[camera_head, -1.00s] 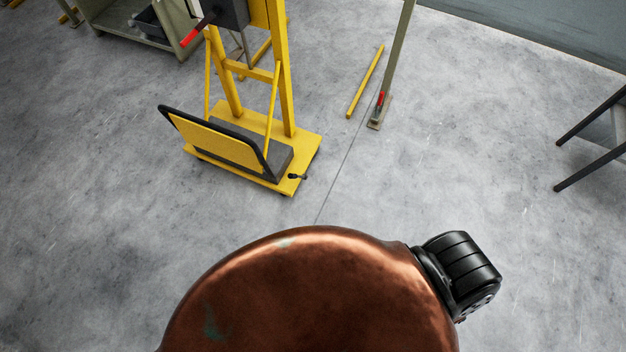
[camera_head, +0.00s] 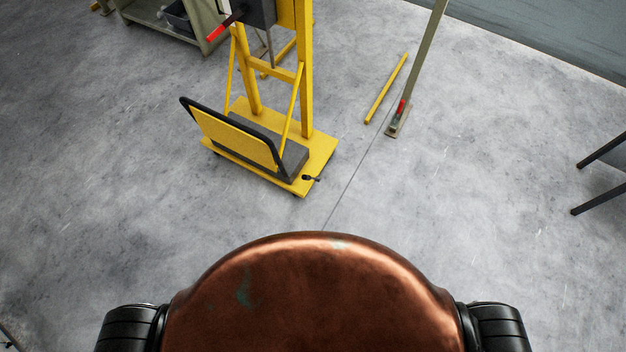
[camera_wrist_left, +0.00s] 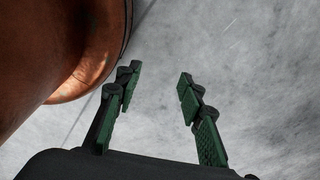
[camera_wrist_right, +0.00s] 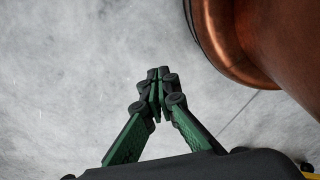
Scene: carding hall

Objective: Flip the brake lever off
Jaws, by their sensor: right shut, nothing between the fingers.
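A yellow wheeled stand (camera_head: 305,90) is ahead on the floor in the head view. It has a small black lever (camera_head: 312,178) low on its base's right corner and a red-gripped handle (camera_head: 225,28) high at a dark box. A red lever (camera_head: 401,107) is at the foot of a grey-green post. I cannot tell which one is the brake lever. My left gripper (camera_wrist_left: 158,80) is open and empty above bare floor. My right gripper (camera_wrist_right: 158,74) is shut with its tips together, holding nothing. Neither gripper shows in the head view, and both are away from the stand.
A grey-green shelf unit (camera_head: 165,35) with a dark bin stands at the far left. A yellow bar (camera_head: 386,88) lies on the floor beside the post (camera_head: 421,65). Dark legs (camera_head: 600,198) of some furniture stand at the right. The concrete floor between me and the stand is clear.

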